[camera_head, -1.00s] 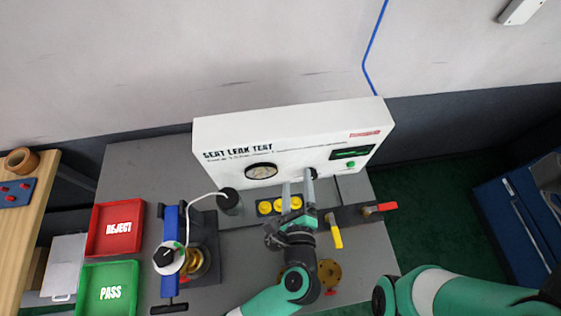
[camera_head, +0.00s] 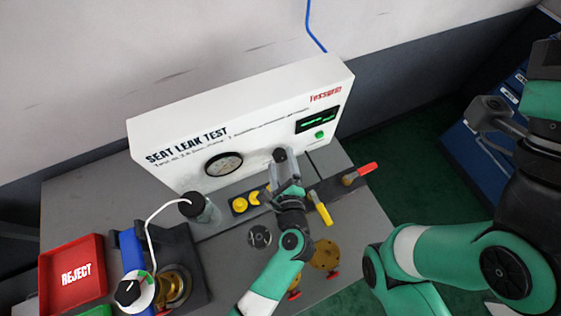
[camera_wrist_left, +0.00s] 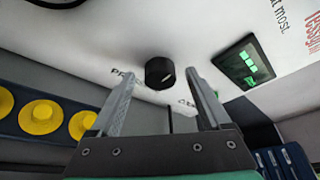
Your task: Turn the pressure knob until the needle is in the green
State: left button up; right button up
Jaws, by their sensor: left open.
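The white seat leak test box (camera_head: 180,137) stands at the back of the bench. Its round gauge (camera_head: 223,164) is on the front; the needle and any green zone are too small to read. The black pressure knob (camera_wrist_left: 160,71) sticks out of the panel in the left wrist view, with a light pointer mark on its face. In the head view the knob (camera_head: 280,154) is partly hidden by my left gripper (camera_head: 286,166). My left gripper is open, its two fingers on either side of the knob with gaps showing. My right arm is at the right; its gripper is unclear.
A green-lit display (camera_head: 318,120) and a green button (camera_head: 320,135) are right of the knob. Yellow round parts (camera_head: 240,204), a yellow-handled lever (camera_head: 323,213) and a red-handled lever (camera_head: 367,168) lie close below. A red reject tray (camera_head: 73,271) is at the left.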

pick_arm(q)
jog(key=shift+w+f, duration=0.15)
jog(key=shift+w, duration=0.4)
grip_shut()
